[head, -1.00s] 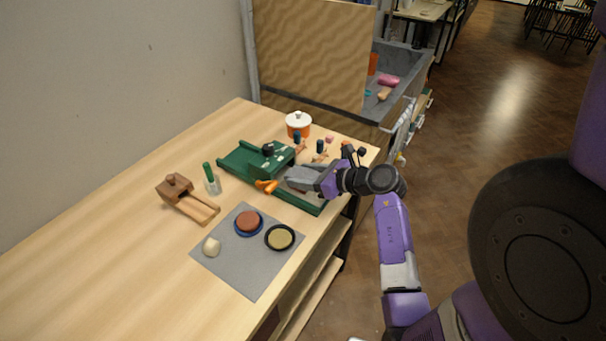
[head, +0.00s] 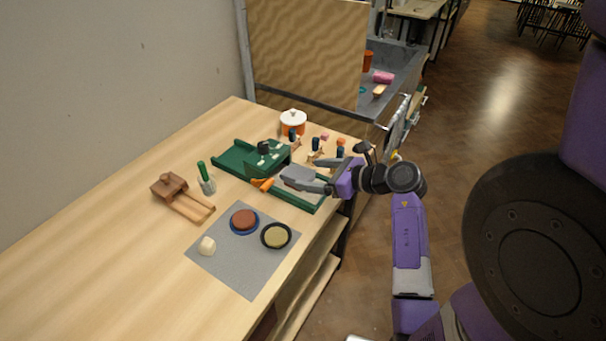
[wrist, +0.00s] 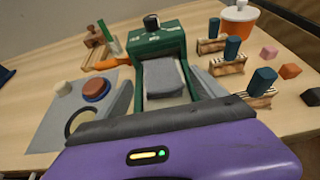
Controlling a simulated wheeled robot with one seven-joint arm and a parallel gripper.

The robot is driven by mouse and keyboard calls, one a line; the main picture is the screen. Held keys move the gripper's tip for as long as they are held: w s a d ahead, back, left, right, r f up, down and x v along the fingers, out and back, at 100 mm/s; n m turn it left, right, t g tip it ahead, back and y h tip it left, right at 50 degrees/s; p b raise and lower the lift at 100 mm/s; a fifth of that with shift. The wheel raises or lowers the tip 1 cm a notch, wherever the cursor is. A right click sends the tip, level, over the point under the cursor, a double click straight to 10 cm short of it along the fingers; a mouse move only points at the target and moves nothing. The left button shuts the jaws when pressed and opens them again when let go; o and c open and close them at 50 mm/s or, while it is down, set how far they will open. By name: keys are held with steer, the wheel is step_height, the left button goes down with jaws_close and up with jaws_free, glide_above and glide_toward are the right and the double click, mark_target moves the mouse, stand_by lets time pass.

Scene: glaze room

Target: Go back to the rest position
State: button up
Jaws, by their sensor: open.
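My gripper (head: 306,178) is open at the right edge of the table. Its fingers reach left over the near end of a green tray-like device (head: 237,161). In the wrist view the two fingers stand apart on either side of that device (wrist: 160,43), and a grey block or pad (wrist: 163,78) lies on its bed between them. I cannot tell whether the fingers touch the device. An orange-handled tool (head: 262,184) lies at the device's near side. No object is held between the fingertips.
A grey mat (head: 231,265) carries a blue dish, a black dish and a pale lump. A wooden piece (head: 182,197) and a green-handled brush (head: 206,178) stand left. An orange pot (head: 293,122) and several small blocks stand behind. A grey sink (head: 390,75) is beyond the table.

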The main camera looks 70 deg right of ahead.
steer(key=shift+v, duration=1.3)
